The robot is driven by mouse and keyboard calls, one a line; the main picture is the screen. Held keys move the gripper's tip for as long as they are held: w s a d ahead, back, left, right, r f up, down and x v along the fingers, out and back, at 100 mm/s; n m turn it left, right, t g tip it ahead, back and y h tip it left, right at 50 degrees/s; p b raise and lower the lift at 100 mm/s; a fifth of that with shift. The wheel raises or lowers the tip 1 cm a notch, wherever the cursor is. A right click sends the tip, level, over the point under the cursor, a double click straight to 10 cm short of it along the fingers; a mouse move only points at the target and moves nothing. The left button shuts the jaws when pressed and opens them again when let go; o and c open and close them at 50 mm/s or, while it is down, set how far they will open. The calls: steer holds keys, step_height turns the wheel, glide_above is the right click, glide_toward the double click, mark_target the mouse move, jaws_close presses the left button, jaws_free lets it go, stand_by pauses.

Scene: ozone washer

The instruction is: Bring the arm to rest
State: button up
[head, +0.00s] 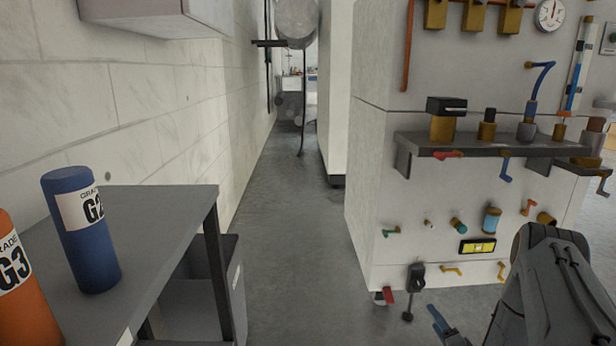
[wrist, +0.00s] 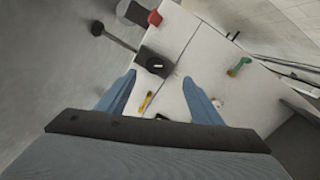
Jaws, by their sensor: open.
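My gripper shows in the wrist view (wrist: 160,92) with its two blue fingers spread apart and nothing between them. Beyond the fingers is the pale panel of the machine, seen tilted. In the head view my arm is at the lower right, and a blue fingertip (head: 438,318) shows at its left side, in front of the lower part of the white machine (head: 400,215). The rest of the gripper is hidden or out of frame there. I cannot tell the exact gap between the fingers and the panel.
A grey table (head: 150,225) at left bears a blue G2 cylinder (head: 85,240) and an orange G3 cylinder (head: 18,285). A shelf (head: 470,146) with fittings juts from the machine. A black handle (head: 415,280) is near the fingertip. The aisle floor (head: 285,220) is mostly clear.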

steer(key=w+a+r+n+g, duration=0.45)
steer(key=w+a+r, duration=0.45)
steer(key=a+r, duration=0.35)
steer(key=s+a+r+n+g, duration=0.25)
steer(key=s+a+r, duration=0.4)
steer(key=a, duration=0.35)
steer(key=s+a+r+n+g, duration=0.2)
steer(key=s+a+r+n, duration=0.25)
steer(key=a+r, duration=0.45)
steer(key=s+a+r+n+g, duration=0.3)
steer(key=s+a+r, duration=0.1)
steer(key=s, duration=0.9)
steer(key=s+a+r+n+g, duration=0.2)
steer(key=s+a+r, duration=0.1)
steer(key=s, duration=1)
steer(key=s+a+r+n+g, duration=0.3)
steer(key=s+a+r, duration=0.1)
steer(key=s, duration=0.9)
steer(key=d+r+m+p, duration=0.3)
steer(key=d+r+p, duration=0.7)
steer(key=p, duration=0.6)
steer(key=d+r+m+h+p, duration=0.1)
steer(key=d+r+m+p, duration=0.2)
steer(key=d+r+p, duration=0.7)
step_height(320, 180, up, 5)
steer(key=p, duration=0.7)
steer(key=shift+d+r+m, duration=0.2)
steer(key=shift+d+m, duration=0.05)
steer(key=shift+m, duration=0.1)
